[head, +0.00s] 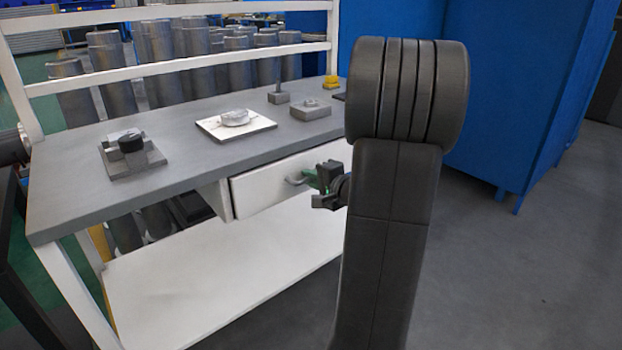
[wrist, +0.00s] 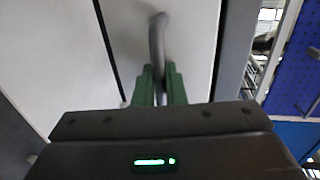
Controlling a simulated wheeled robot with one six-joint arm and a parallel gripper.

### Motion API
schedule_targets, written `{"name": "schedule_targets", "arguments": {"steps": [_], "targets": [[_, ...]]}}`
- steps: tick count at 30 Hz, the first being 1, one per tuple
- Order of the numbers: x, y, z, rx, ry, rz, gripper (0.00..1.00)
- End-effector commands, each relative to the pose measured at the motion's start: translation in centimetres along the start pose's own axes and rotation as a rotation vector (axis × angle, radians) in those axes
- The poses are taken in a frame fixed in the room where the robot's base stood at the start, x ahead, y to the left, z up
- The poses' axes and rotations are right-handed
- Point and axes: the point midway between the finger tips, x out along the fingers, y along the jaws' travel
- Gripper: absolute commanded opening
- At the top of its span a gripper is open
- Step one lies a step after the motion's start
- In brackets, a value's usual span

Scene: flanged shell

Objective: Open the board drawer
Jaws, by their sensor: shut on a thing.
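The board drawer (head: 270,184) is a white front under the grey workbench top. Its grey bar handle (head: 296,181) stands out from the front. My gripper (head: 316,181) is at the handle, with part of it hidden behind my own dark arm. In the wrist view, the green fingers of my gripper (wrist: 159,88) are closed around the near end of the handle (wrist: 158,38). The drawer front (wrist: 185,45) fills the middle of that view. A dark gap line runs along the drawer's left side there. I cannot tell how far the drawer stands out.
On the bench (head: 75,180) stand a grey fixture (head: 131,154), a white board (head: 255,129) with a round part on it, and small grey blocks (head: 311,109). A white lower shelf (head: 215,280) lies below. Blue cabinets (head: 530,80) stand behind at right; grey floor is clear there.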

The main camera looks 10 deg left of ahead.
Motion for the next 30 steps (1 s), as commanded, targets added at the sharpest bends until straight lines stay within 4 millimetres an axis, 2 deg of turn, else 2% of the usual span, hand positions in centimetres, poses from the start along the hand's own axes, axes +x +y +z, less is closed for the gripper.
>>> {"name": "schedule_targets", "arguments": {"steps": [5,8,24,30], "targets": [[-1.5,0.5,-0.1,0.0,0.004,0.001,0.0],[-3.1,0.9,-0.1,0.001,0.005,0.001,0.0],[-16.7,3.5,-0.1,0.001,0.007,0.002,0.0],[-20.5,4.2,-0.1,0.002,0.006,0.002,0.0]]}}
